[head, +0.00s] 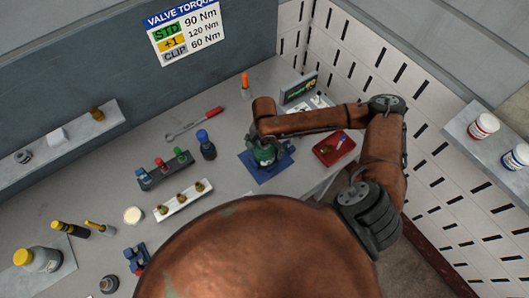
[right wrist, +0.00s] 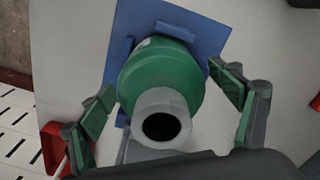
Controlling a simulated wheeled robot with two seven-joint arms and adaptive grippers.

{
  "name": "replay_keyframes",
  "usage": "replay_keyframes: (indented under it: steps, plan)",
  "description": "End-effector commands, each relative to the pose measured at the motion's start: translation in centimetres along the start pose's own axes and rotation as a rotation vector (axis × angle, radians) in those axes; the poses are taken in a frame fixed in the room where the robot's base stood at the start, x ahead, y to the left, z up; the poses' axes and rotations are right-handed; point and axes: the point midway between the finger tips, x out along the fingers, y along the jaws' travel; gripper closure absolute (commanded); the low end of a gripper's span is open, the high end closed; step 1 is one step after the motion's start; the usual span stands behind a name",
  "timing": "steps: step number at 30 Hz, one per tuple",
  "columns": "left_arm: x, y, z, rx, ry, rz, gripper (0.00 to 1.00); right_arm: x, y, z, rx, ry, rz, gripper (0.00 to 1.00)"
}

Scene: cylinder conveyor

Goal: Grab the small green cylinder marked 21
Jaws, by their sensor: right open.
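The small green cylinder (head: 265,157) stands on a blue square base (head: 281,166) on the grey table. In the right wrist view the green cylinder (right wrist: 157,73) shows a grey neck with a dark opening facing the camera. The blue base (right wrist: 190,14) has raised blocks beside the cylinder. My right gripper (head: 262,146) is over the cylinder. In the right wrist view my right gripper (right wrist: 163,80) is open, one finger on each side of the cylinder, with visible gaps. No number is readable on it. My left gripper is not in view.
A red tray (head: 334,148) lies right of the base. A dark blue bottle (head: 206,146), a rack with colored pieces (head: 163,170) and a white rack (head: 184,202) stand to the left. A red-handled wrench (head: 194,123) lies behind. A perforated white wall (head: 400,85) bounds the right.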

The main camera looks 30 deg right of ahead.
Motion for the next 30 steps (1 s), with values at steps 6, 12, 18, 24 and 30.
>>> replay_keyframes:
  steps: [6, 12, 18, 24, 30]
  plan:
    - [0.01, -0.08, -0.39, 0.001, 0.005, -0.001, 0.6, -0.04, -0.04, 0.01, -0.001, 0.0, -0.001, 0.21]
    - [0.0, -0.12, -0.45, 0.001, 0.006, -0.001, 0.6, -0.06, -0.05, 0.02, -0.001, 0.0, -0.001, 0.34]
    - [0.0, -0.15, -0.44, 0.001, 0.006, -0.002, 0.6, -0.07, -0.04, 0.02, -0.001, 0.0, -0.001, 0.48]
    - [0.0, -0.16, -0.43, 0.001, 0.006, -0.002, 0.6, -0.06, -0.03, 0.01, -0.001, 0.0, 0.0, 0.62]
    - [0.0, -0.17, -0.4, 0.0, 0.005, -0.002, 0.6, -0.05, -0.01, 0.01, -0.001, 0.0, 0.0, 0.76]
